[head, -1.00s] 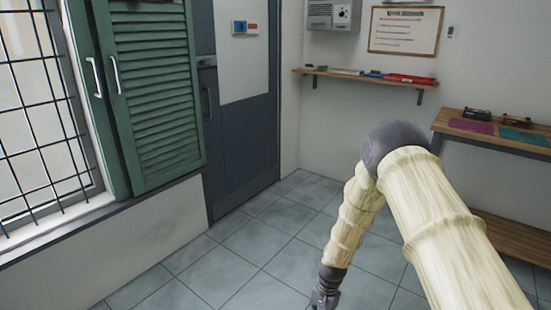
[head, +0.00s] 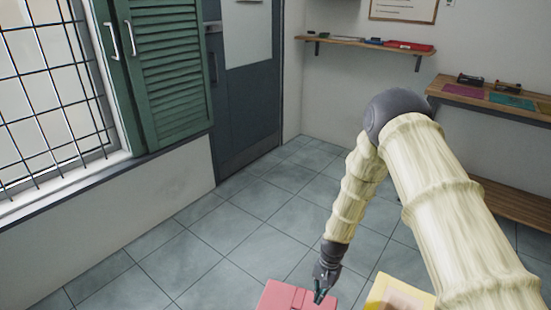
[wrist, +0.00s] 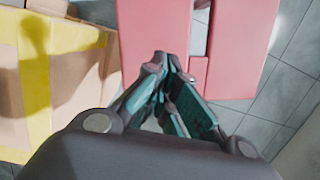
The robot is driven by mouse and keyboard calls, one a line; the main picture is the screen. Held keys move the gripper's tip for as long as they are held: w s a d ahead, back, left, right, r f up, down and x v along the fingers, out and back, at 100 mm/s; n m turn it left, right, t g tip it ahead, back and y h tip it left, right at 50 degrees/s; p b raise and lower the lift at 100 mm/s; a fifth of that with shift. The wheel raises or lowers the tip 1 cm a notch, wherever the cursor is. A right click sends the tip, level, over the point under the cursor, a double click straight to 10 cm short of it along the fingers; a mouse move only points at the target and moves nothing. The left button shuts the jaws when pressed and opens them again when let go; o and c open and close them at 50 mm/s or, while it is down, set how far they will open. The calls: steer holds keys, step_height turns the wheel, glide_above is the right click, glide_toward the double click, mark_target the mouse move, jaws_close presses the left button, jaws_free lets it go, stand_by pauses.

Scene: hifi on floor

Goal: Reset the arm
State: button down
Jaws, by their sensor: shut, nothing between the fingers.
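My gripper (head: 320,294) hangs at the end of my bent arm at the bottom of the head view, pointing down. In the wrist view my gripper (wrist: 172,62) has its dark, teal-padded fingers together at the tips, with nothing between them. It appears over or in front of a pink box (head: 285,298) with a gap in its top; the box also shows in the wrist view (wrist: 245,45). I cannot tell whether the fingertips touch the box.
A yellow-edged cardboard box (head: 400,292) stands right of the pink one. Tiled floor (head: 225,235) is open to the left. A wooden workbench (head: 515,110) is at right, a wall shelf (head: 350,42) at the back, and a green shutter (head: 165,75) at left.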

steer(key=s+d+f+n+h, duration=0.1)
steer(key=s+d+f, duration=0.2)
steer(key=s, duration=0.6)
steer(key=s+d+f+n, duration=0.2)
steer(key=s+f, duration=0.1)
steer(key=s, duration=0.5)
steer(key=s+d+r+n+t, duration=0.1)
steer(key=s+r+n, duration=0.1)
steer(key=s, duration=0.8)
steer(key=s+d+r+n+t, duration=0.1)
steer(key=s+d+r+n, duration=0.1)
steer(key=s, duration=0.7)
step_height(320, 180, down, 22)
steer(key=b, duration=2.2)
step_height(320, 180, up, 24)
steer(key=p, duration=2.3)
steer(key=shift+a+f+m, duration=0.2)
steer(key=shift+f+m, duration=0.05)
steer(key=shift+m, duration=0.05)
